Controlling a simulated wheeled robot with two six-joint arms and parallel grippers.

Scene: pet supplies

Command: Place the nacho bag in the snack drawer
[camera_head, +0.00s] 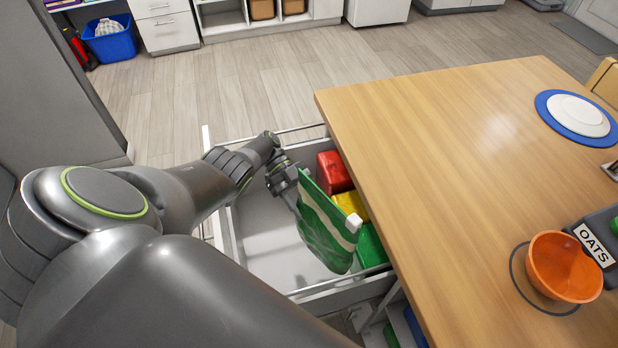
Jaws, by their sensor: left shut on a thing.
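The nacho bag (326,228) is green with pale bands. It hangs tilted from my left gripper (292,186), which is shut on its upper left edge. The bag is over or partly inside the open white snack drawer (274,262); I cannot tell whether it touches the floor of the drawer. The drawer sticks out from under the wooden table, and its left part is bare. Along its right side are a red item (334,172), a yellow item (350,204) and a green item (371,246), partly hidden by the bag. My right gripper is not in view.
The wooden table (440,140) borders the drawer on the right. On it are an orange bowl (562,268), a dark holder labelled OATS (596,246) and a white plate on a blue mat (577,115). A blue bin (110,42) stands far left. Open floor lies beyond the drawer.

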